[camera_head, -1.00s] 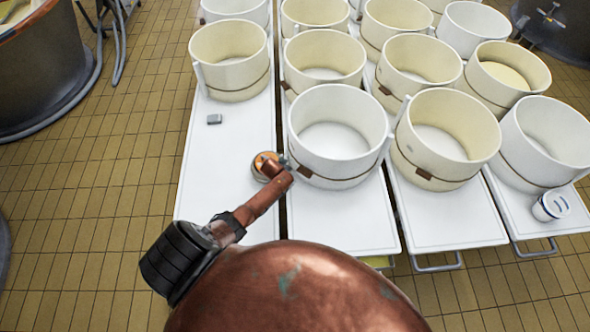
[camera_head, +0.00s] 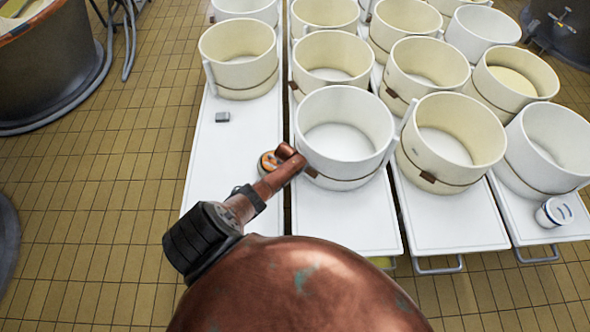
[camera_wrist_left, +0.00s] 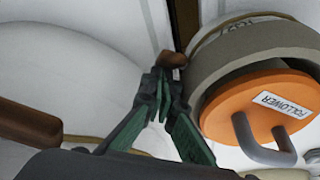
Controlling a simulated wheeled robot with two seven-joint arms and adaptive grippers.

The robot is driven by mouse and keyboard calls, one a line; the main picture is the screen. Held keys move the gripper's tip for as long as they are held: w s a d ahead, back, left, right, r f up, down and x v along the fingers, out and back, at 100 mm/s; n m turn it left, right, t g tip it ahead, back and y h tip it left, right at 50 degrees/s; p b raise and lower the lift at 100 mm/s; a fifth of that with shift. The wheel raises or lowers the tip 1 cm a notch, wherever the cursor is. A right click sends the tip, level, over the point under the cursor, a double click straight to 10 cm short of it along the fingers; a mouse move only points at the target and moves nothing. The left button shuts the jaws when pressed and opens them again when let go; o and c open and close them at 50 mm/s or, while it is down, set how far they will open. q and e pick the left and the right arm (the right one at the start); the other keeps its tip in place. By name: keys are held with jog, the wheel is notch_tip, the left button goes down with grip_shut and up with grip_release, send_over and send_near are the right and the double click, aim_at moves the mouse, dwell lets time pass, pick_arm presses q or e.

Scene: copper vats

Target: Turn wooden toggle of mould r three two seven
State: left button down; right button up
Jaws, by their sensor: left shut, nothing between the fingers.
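A white mould (camera_head: 345,140) with a cord around its base stands at the front of the second table. Its wooden toggle (camera_head: 311,172) shows just beyond my copper arm. In the left wrist view my left gripper (camera_wrist_left: 164,82) is shut and empty, with its tips beside a small brown wooden piece (camera_wrist_left: 173,60); I cannot tell if they touch. In the head view my arm hides most of this gripper. A larger brown wooden piece (camera_wrist_left: 28,126) lies at the left edge of the wrist view. My right gripper is not in view.
Several more moulds crowd the tables. A small grey block (camera_head: 222,117) lies on the left table (camera_head: 225,150).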

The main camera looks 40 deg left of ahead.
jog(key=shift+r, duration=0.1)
pick_arm(q)
jog(key=shift+w, duration=0.1)
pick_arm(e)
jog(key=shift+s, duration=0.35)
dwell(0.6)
pick_arm(q)
jog(key=shift+w, duration=0.15)
dwell(0.6)
jog(key=shift+w+a+r+b, duration=0.1)
jog(key=shift+w+a+b, duration=0.1)
jog(key=shift+w+b, duration=0.2)
jog(key=shift+w+r, duration=0.1)
jog(key=shift+w, duration=0.05)
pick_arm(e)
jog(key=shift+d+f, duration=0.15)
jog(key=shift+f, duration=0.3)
